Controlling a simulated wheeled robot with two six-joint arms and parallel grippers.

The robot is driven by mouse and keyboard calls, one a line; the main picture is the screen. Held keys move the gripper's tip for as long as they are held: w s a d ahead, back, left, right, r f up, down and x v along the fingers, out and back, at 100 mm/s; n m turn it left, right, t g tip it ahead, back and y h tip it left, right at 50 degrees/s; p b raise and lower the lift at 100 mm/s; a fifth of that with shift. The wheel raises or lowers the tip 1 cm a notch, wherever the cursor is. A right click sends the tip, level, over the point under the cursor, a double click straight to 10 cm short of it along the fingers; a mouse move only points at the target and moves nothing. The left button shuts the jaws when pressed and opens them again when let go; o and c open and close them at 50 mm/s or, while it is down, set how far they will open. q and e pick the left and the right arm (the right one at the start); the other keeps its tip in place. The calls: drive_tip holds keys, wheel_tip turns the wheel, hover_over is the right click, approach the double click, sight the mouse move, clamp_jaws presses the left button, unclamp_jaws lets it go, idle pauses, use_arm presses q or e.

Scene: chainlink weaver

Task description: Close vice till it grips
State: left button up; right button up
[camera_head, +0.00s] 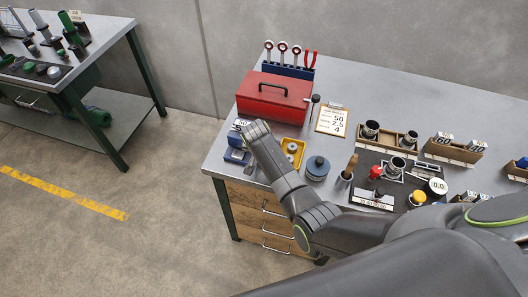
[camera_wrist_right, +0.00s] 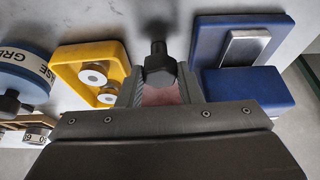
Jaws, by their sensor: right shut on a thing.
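The blue vice (camera_head: 236,155) stands at the left front corner of the workbench. In the right wrist view, its blue body (camera_wrist_right: 242,45) is at right with a bare metal block on it. My right gripper (camera_wrist_right: 160,88) has its fingers closed around a dark knob (camera_wrist_right: 159,66) on a short dark shaft, beside the vice. A pinkish surface shows between the fingers; I cannot tell what it is. In the head view my right gripper (camera_head: 252,130) reaches over the vice and partly hides it. My left gripper is not in view.
A yellow tray (camera_wrist_right: 88,58) with round pieces is close on the gripper's left, then a blue round tin (camera_head: 317,167). A red toolbox (camera_head: 273,97) stands behind. Wooden racks (camera_head: 386,137) and a dark mat with tools lie to the right. The bench edge is close.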

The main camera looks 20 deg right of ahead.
idle(0.3)
drive_tip(key=o, duration=1)
drive_tip(key=shift+c, duration=0.2)
